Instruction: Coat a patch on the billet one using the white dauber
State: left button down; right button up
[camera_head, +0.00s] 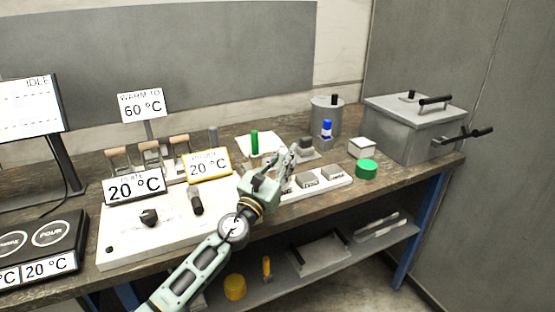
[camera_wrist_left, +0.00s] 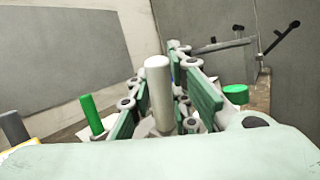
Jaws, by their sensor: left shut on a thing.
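My left gripper (camera_head: 284,162) is over the bench, just behind the white tray (camera_head: 343,184). In the left wrist view the white dauber's pale round handle (camera_wrist_left: 158,85) stands upright between the green finger pads, and the gripper is shut on it. The dauber's lower end is hidden there. Several grey billets, including a middle one (camera_head: 307,181) and a right one (camera_head: 332,173), sit in the tray; the arm partly covers the left side. I cannot read which is billet one. My right gripper is out of view.
A green dauber (camera_head: 254,144) stands behind the gripper, a blue one (camera_head: 326,130) to its right. A grey block (camera_head: 306,143) is close by. A green pot (camera_head: 366,169), white box (camera_head: 361,148) and grey lidded box (camera_head: 412,128) stand right. A plate unit (camera_head: 120,245) lies left.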

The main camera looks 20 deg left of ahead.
pick_arm(q)
jog(key=s+a, duration=0.3)
jog(key=s, duration=0.1)
jog(key=shift+a, duration=0.25)
dwell(0.8)
jog(key=shift+d+r, duration=0.1)
notch_tip(320, 180, up, 6)
jog(key=p, duration=0.5)
jog(key=shift+p, duration=0.3)
notch_tip(320, 180, up, 3)
jog(key=p, duration=0.3)
